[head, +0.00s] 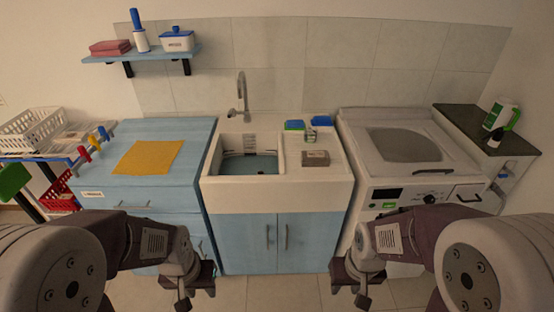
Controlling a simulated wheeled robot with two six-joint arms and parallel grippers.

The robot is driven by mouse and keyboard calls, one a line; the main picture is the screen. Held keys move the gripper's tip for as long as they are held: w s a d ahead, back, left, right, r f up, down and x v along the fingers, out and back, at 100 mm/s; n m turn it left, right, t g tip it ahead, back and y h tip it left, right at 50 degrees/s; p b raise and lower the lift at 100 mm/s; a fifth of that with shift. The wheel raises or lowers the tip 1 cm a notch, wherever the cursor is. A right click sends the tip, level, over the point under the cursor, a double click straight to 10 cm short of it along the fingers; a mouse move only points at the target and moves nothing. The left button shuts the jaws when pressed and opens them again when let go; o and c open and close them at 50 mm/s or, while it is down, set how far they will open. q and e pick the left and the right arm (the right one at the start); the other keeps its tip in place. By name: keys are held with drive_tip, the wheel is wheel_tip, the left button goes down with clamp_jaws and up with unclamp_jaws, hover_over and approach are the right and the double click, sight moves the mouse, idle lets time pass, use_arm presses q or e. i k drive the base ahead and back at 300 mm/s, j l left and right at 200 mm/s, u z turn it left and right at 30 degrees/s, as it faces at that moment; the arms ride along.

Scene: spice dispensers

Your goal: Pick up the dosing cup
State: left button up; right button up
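I cannot clearly pick out a dosing cup. A small clear item (310,134) stands on the white sink deck near the blue and green sponges; it is too small to tell whether it is the cup. My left gripper (190,289) hangs low in front of the blue drawer cabinet, near the floor. My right gripper (351,284) hangs low in front of the gap between sink cabinet and washing machine. Both are far from the deck and seem to hold nothing. Their finger gap is not clear.
A sink (248,164) with a faucet (240,95) is in the middle. A grey-brown block (315,158) lies on its deck. A yellow cloth (148,157) lies on the blue cabinet. The washing machine (365,160) is right, a green-white bottle (493,116) beyond. A wall shelf (140,56) holds containers.

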sight(310, 133)
drive_tip(key=i+l+u, duration=0.4)
drive_tip(key=l+u, duration=0.15)
drive_tip(key=i+l+u, duration=0.3)
drive_tip(key=l, duration=0.15)
drive_tip(key=l+u, duration=0.6)
drive_tip(key=l, duration=0.2)
drive_tip(key=i+l+u, duration=0.1)
drive_tip(key=l+u, duration=0.15)
drive_tip(key=l, duration=0.2)
